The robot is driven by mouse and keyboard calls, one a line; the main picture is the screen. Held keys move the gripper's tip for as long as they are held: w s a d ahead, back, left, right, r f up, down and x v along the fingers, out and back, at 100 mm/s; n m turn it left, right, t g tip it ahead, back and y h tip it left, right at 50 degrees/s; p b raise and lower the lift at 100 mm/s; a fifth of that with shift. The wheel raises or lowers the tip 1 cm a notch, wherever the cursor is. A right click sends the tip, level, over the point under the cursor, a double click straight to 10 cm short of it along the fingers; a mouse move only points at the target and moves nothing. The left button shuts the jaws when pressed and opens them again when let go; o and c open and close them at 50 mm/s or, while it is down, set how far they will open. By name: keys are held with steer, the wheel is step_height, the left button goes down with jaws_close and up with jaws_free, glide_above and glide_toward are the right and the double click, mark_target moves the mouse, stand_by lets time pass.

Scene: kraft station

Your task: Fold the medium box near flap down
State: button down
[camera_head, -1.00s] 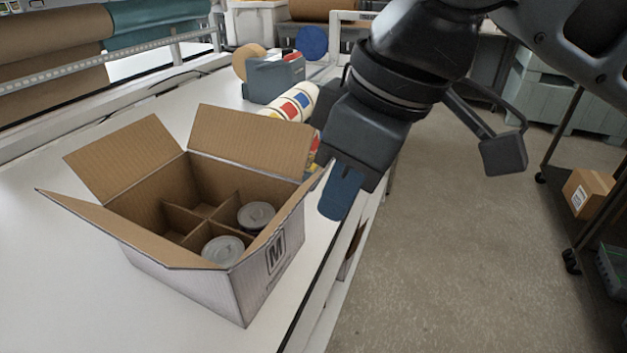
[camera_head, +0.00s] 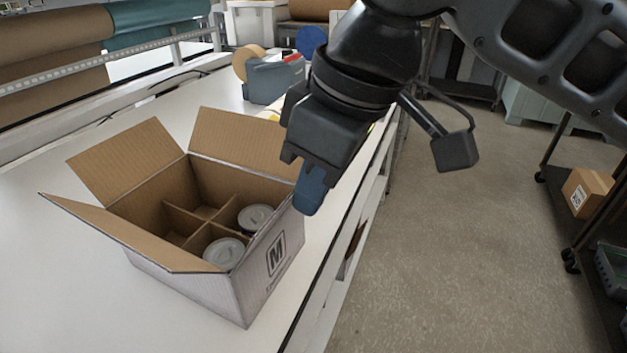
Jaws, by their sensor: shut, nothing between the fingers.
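The medium box (camera_head: 190,283) is an open cardboard carton with a black M on its right face. It stands on the white table. Its far-left flap (camera_head: 125,160), far-right flap (camera_head: 243,143) and front-left flap (camera_head: 115,232) stand up and outward. The flap along the M side is seen nearly edge-on, so its angle is hard to tell. Inside are cardboard dividers and two grey-lidded cans (camera_head: 223,254) (camera_head: 255,217). My gripper (camera_head: 307,196) is shut and empty, with blue fingers pointing down at the box's right corner. I cannot tell whether it touches the box.
The white table (camera_head: 60,290) is clear left of the box. Rolls of brown paper (camera_head: 50,45) line the far left. The floor (camera_head: 430,260) is open to the right, with a cart beyond.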

steer(key=shift+w+a+r+p, duration=0.1)
steer(key=shift+w+a+p, duration=0.2)
steer(key=shift+a, duration=0.5)
steer(key=shift+w+a+f+p, duration=0.15)
steer(key=shift+w+a, duration=0.2)
steer(key=shift+a, duration=0.4)
steer(key=shift+w+a+r+p, duration=0.15)
steer(key=shift+w+a+p, duration=0.15)
steer(key=shift+a, duration=0.5)
steer(key=shift+w, duration=0.1)
steer(key=shift+a, duration=0.15)
steer(key=a, duration=0.1)
steer(key=w+a+f, duration=0.1)
steer(key=a, duration=0.1)
steer(key=shift+w+f, duration=0.2)
steer(key=shift+a, duration=0.1)
